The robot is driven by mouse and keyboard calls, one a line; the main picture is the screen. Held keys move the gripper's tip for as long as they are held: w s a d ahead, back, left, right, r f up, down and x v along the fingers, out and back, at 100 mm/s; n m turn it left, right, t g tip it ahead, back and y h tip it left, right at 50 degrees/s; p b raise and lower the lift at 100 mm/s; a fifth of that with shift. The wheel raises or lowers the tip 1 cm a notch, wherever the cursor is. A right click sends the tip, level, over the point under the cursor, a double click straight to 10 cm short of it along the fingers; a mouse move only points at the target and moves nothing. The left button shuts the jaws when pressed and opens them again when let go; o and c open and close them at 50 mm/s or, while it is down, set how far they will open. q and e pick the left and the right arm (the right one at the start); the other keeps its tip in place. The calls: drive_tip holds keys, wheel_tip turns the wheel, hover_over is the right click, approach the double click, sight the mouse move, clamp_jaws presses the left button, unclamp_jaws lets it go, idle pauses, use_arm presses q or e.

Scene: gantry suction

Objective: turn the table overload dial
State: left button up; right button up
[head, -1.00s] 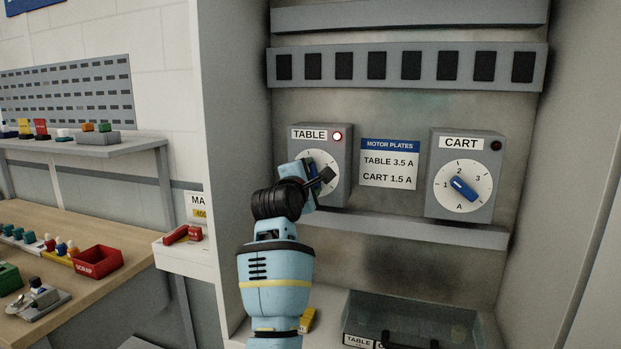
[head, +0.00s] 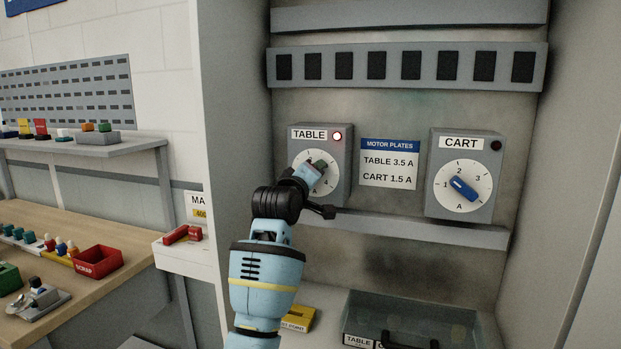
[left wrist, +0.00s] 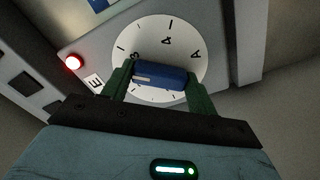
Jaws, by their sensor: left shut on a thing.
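The table overload dial (head: 330,162) is a white numbered face on a grey box labelled TABLE, with a lit red lamp (head: 337,136) at its top right. In the left wrist view its blue knob (left wrist: 160,77) lies between the two green fingers of my left gripper (left wrist: 160,88). My left gripper (head: 318,166) is shut on the knob, and in the head view it and the wrist hide the knob and the dial's lower left. A white pointer mark shows on the knob in the wrist view. My right gripper is not in view.
The CART box (head: 466,175) with its own blue knob stands to the right. A MOTOR PLATES sign (head: 389,163) between them reads TABLE 3.5 A and CART 1.5 A. A grey ledge (head: 420,230) runs below. A clear-lidded box (head: 410,318) and a yellow item (head: 298,318) lie lower down.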

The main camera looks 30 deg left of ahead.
use_arm(q)
drive_tip(key=m, duration=1)
drive_tip(key=shift+m, duration=0.5)
drive_tip(key=o, duration=1)
drive_tip(key=v, duration=0.8)
drive_tip(key=shift+w+a, duration=0.1)
